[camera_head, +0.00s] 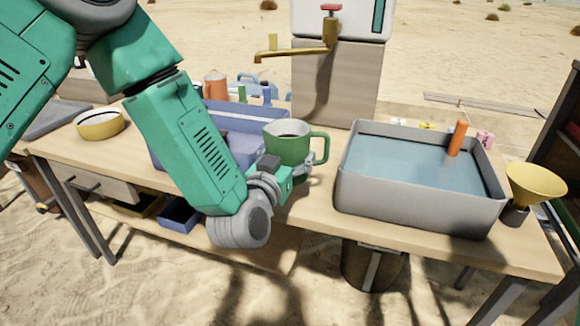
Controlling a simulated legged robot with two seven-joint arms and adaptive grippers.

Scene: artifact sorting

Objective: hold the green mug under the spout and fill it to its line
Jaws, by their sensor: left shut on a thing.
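The green mug (287,149) is upright at the middle of the table, with its handle to the right. Its inside looks dark toward the bottom; I cannot tell a fill level or a line. My left gripper (297,170) is shut on the mug, low on its near side, partly hidden by the wrist. The brass spout (290,54) comes from a white tank (362,22) with a red tap handle (331,7). Its outlet is above and left of the mug in the picture, with a clear gap. No water stream shows. My right gripper is out of view.
A grey basin (420,207) of water with an orange object (457,138) in it stands right of the mug. A yellow funnel (537,183) is at the right end.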

